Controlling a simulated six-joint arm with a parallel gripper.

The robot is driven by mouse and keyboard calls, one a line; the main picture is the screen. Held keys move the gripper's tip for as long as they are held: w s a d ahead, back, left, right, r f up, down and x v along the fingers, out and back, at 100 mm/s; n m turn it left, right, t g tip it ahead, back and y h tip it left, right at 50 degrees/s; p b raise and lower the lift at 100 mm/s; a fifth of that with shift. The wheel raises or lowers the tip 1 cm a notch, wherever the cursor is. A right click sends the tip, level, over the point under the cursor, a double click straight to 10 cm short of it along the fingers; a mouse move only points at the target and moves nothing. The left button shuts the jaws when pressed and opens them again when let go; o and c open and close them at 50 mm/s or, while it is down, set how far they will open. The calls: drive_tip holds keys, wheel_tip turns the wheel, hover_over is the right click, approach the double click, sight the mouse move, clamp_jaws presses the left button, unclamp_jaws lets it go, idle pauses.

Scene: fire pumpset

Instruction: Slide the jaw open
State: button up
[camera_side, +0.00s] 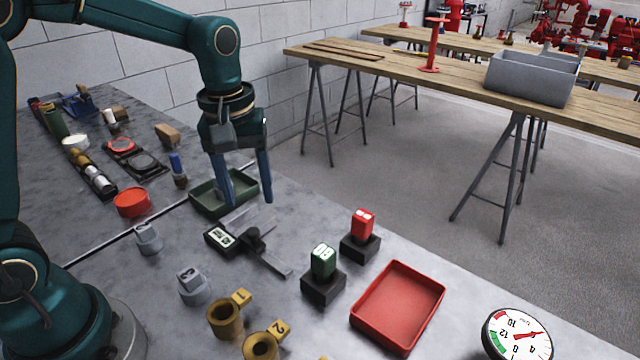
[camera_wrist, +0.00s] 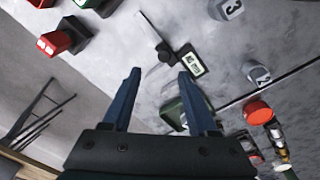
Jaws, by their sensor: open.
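A digital caliper (camera_side: 250,246) lies on the grey worktop, its small display (camera_side: 221,237) at the left end and its beam running toward the lower right. A dark jaw slider sits on the beam. The caliper also shows in the wrist view (camera_wrist: 165,52), ahead of my fingertips. My gripper (camera_side: 248,202) is open and empty, its blue fingers pointing down. In the side view it appears behind the caliper, near a green tray; in the wrist view its fingertips (camera_wrist: 158,74) frame the area short of the caliper. I cannot tell its exact height or whether the caliper's jaws are apart.
The green tray (camera_side: 207,207) is close to my fingers. Red and green blocks on black bases (camera_side: 361,246) (camera_side: 322,288), a red tray (camera_side: 440,292) and a pressure gauge (camera_side: 517,334) stand to the right. Numbered brass fittings (camera_side: 226,318) and grey pieces (camera_side: 148,238) are in front.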

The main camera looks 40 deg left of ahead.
sight(253, 231)
wheel_tip(253, 231, down, 2)
drive_tip(key=shift+a+g, duration=0.1)
drive_tip(key=shift+g, duration=0.3)
drive_tip(key=shift+s+f, duration=0.1)
drive_tip(key=shift+f, duration=2.4)
clamp_jaws()
